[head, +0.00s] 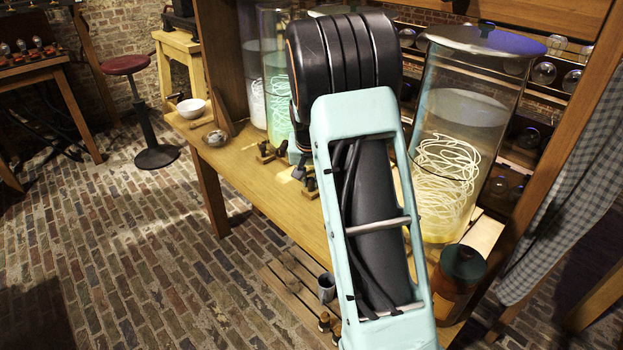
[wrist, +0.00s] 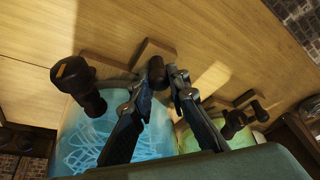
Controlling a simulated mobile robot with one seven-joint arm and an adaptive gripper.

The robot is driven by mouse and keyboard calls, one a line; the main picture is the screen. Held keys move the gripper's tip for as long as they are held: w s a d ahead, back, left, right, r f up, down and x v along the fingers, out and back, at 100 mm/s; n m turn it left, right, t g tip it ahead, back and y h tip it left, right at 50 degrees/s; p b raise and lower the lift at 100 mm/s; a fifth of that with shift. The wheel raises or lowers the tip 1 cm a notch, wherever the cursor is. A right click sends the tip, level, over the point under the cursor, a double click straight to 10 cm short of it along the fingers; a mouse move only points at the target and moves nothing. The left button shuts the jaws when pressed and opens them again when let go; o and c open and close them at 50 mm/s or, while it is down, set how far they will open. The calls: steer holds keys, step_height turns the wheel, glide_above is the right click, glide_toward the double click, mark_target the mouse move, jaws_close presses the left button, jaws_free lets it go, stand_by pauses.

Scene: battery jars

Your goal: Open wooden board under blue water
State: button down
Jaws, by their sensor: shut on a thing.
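In the wrist view, the jar of blue water (wrist: 112,140) stands behind my gripper, with pale coiled strands inside. A dark wooden handle (wrist: 80,84) and a small wooden board (wrist: 105,63) are at its front left. My gripper (wrist: 164,78) is closed around a dark round knob (wrist: 156,67), beside a second small wooden board (wrist: 150,49). My fingers cover part of the knob, so the exact contact is hard to see. In the head view, my arm hides most of the gripper and the blue jar.
A green-water jar (wrist: 200,132) stands right of my gripper, with another dark handle (wrist: 236,122) before it. In the head view, a large lidded jar (head: 450,150) and brown bottle (head: 458,278) stand right of my arm. A white bowl (head: 191,108) sits on the table's left end.

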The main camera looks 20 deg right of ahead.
steer(key=s+a, duration=0.4)
steer(key=a, duration=0.7)
steer(key=s+a, duration=0.5)
steer(key=a, duration=0.7)
steer(key=shift+s+p, duration=0.3)
steer(key=shift+a, duration=0.1)
steer(key=c, duration=2)
jaws_free()
steer(key=shift+o, duration=0.9)
steer(key=v, duration=1.2)
steer(key=shift+r, duration=0.1)
